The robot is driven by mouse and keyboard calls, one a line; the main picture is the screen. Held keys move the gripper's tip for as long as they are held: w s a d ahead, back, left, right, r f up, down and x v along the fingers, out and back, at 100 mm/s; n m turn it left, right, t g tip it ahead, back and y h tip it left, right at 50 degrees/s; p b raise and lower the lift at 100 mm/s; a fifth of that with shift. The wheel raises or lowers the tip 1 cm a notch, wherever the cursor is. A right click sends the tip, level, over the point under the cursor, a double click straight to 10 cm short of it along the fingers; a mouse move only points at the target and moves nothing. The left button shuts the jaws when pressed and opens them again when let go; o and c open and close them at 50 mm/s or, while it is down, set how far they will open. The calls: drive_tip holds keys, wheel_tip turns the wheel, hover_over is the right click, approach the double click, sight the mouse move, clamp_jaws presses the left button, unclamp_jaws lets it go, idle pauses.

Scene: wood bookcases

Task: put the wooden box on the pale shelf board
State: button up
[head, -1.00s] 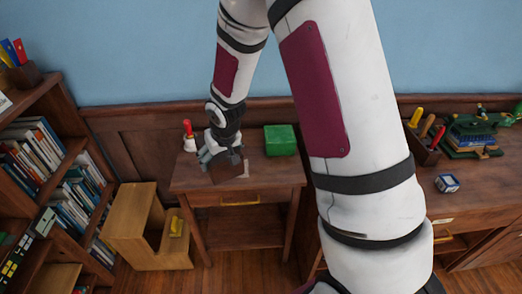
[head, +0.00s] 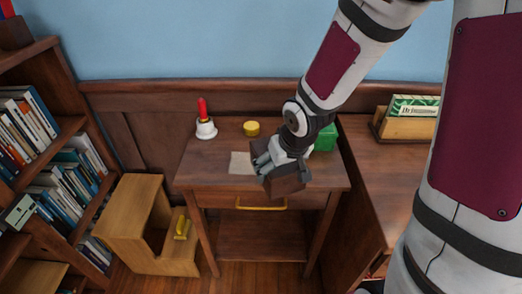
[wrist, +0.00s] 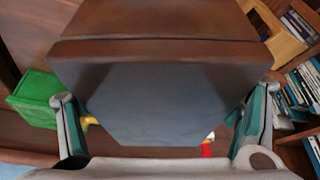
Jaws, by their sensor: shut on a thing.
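The dark brown wooden box (head: 287,181) is held in my gripper (head: 268,163) in the head view, in front of the green box and over the front right part of the small table (head: 215,185). It looks tilted; its height above the top is hard to tell. In the wrist view the wooden box (wrist: 160,55) fills the middle, with the fingers of my gripper (wrist: 160,125) on both sides of it. A pale board (head: 38,278) lies low in the bookcase at the left, partly cut off by the picture edge.
On the table stand a red-handled bell (head: 205,122), a yellow cylinder (head: 251,128), a green box (head: 326,138) and a flat pale square (head: 241,163). A wooden step stool (head: 135,225) stands between table and bookcase (head: 65,125). A desk (head: 390,170) is at the right.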

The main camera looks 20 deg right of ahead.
drive_tip(key=w, duration=0.5)
drive_tip(key=w+f, duration=0.1)
drive_tip(key=w, duration=0.4)
drive_tip(key=w+b, duration=0.1)
drive_tip(key=w, duration=0.5)
drive_tip(key=shift+a+f, duration=0.15)
drive_tip(key=shift+f, duration=0.15)
drive_tip(key=shift+f+b, duration=0.45)
drive_tip(key=shift+f, duration=1.3)
drive_tip(key=shift+f, duration=0.15)
drive_tip(key=o, duration=1.6)
